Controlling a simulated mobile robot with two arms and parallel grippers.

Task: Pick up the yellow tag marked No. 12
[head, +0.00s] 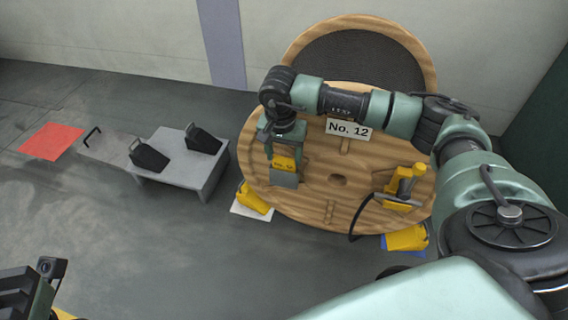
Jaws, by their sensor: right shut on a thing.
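The yellow tag (284,163) has dark lettering too small to read for certain. It is between the fingers of my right gripper (284,156), which points down and is shut on it. The tag and gripper are in front of the left part of a large wooden reel (310,202). A grey plate-like piece (285,180) shows just below the tag; I cannot tell if they touch. A white sign reading "No. 12" (348,129) is on the reel's face, partly behind my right arm. A dark part of my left gripper (28,291) shows at the bottom left; its fingertips are not clear.
Yellow chocks (256,199) (408,239) sit at the reel's base. A yellow device (404,184) with a black hose is at the reel's right. A grey low bench (187,173) carries black wedges (203,141). A red mat (52,141) lies left.

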